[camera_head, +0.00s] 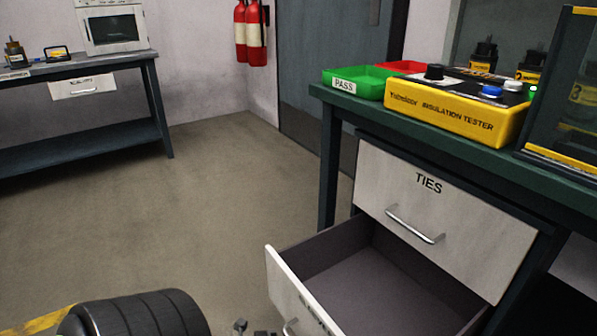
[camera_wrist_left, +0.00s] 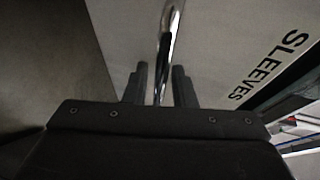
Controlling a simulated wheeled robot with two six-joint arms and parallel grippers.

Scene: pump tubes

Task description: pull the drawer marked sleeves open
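The lower drawer (camera_head: 288,292) stands pulled out under the green-topped bench, its dark interior (camera_head: 375,285) in view; the visible part of its floor is bare. Its front reads SLEEVES (camera_wrist_left: 270,68) in the left wrist view, while in the head view the lettering is mostly cut off. Its metal handle (camera_head: 291,327) also shows in the left wrist view (camera_wrist_left: 168,45). My left gripper (camera_wrist_left: 160,85) has its fingers apart, one on each side of the handle bar, with visible gaps. In the head view its fingertips (camera_head: 252,329) show just left of the handle. My right gripper is out of view.
The TIES drawer (camera_head: 440,220) above is shut. A yellow insulation tester (camera_head: 455,112) and green PASS tray (camera_head: 357,83) stand on the bench top (camera_head: 410,122). Another bench (camera_head: 80,66) stands at the back left. The floor (camera_head: 200,200) between is clear.

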